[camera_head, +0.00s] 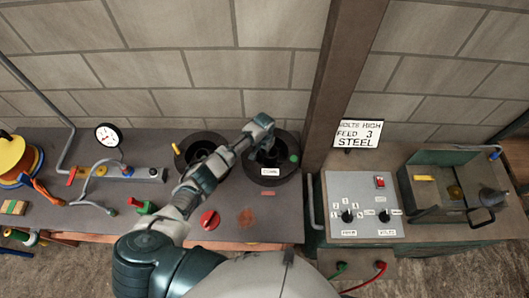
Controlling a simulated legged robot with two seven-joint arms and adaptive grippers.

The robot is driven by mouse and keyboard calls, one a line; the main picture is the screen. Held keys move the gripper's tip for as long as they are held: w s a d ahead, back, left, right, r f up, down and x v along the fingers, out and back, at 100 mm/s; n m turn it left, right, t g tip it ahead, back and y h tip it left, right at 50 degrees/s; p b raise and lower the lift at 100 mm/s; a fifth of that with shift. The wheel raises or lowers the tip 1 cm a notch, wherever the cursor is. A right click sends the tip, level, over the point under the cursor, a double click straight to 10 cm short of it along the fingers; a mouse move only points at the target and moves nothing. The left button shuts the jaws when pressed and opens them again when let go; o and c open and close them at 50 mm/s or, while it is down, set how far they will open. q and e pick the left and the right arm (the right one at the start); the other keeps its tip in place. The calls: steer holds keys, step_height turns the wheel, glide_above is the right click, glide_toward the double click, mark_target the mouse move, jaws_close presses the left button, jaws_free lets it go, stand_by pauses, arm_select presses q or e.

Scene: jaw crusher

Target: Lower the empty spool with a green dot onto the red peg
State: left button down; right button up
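A black spool with a green dot (285,174) stands at the right end of the grey bench, with a white label on its front; its core looks empty. My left gripper (264,142) reaches over its back-left rim from the left and hides part of its top. Whether the fingers touch or grip the spool is too small to tell. A red round piece (210,220) lies on the bench to the front left; I cannot tell whether it is the red peg. My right gripper is not in view.
Another dark spool (193,145), beside a yellow piece (176,149), stands left of my forearm. A brown post (342,70) rises just right of the green-dot spool. A control panel (360,222) stands further right. Pipes and a gauge (108,135) are at left.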

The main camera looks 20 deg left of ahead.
arm_select(q)
steer(key=shift+f, duration=0.25)
steer(key=c, duration=1.2)
jaws_free()
step_height(320, 180, up, 12)
steer(key=shift+f, duration=0.1)
